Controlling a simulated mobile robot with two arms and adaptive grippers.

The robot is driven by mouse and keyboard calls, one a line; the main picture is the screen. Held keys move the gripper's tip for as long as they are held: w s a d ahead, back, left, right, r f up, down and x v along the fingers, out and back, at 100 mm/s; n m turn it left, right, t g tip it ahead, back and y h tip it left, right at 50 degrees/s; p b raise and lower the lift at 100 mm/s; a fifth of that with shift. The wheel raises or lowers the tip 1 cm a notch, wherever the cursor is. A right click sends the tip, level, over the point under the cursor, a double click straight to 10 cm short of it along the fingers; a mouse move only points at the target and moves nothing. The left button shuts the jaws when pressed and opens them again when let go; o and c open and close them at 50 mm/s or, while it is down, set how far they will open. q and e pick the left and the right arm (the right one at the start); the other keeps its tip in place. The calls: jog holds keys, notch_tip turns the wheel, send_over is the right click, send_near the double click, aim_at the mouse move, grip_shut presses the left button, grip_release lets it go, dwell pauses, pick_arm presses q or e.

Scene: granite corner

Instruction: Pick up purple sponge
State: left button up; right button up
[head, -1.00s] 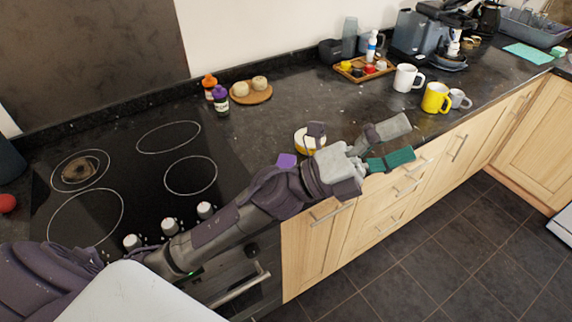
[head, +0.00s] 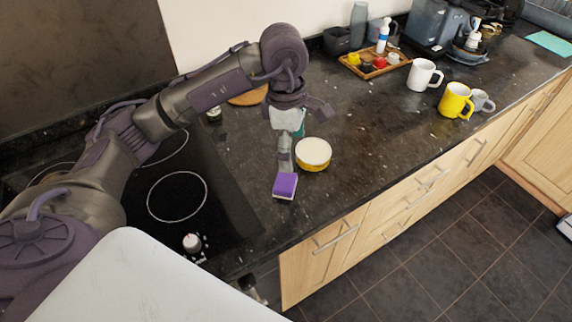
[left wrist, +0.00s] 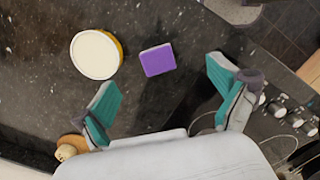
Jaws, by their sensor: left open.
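The purple sponge (head: 285,185) lies on the dark granite counter near its front edge, just right of the hob. It also shows in the left wrist view (left wrist: 158,60), ahead of the fingertips and apart from them. My left gripper (head: 287,143) points down above the counter behind the sponge. In the left wrist view its two teal-padded fingers (left wrist: 163,88) are spread wide with nothing between them. My right gripper is not in these views.
A yellow-sided round tub with a pale top (head: 313,153) stands close beside the sponge. The black hob (head: 177,197) is to the left. A white mug (head: 424,75), a yellow mug (head: 455,100) and a wooden tray (head: 375,66) stand farther right. The counter between is clear.

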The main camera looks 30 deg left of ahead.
pick_arm(q)
jog(key=a+y, duration=0.1)
jog(key=a, duration=0.1)
jog(key=p, duration=0.1)
send_over(283, 181)
jog(key=f, duration=0.4)
jog(key=shift+s+d+f, duration=0.15)
jog(key=shift+s, duration=0.15)
jog(key=f, duration=0.1)
jog(key=f+p, duration=0.1)
jog(key=shift+w+f, duration=0.2)
jog(key=shift+f, duration=0.4)
jog(key=shift+f+p, duration=0.55)
jog(key=shift+f, duration=0.1)
notch_tip(283, 181, down, 4)
jog(key=shift+w+r+p, duration=0.15)
jog(key=shift+r+p, duration=0.1)
jog(key=shift+p, duration=0.45)
jog(key=shift+a+f, duration=0.2)
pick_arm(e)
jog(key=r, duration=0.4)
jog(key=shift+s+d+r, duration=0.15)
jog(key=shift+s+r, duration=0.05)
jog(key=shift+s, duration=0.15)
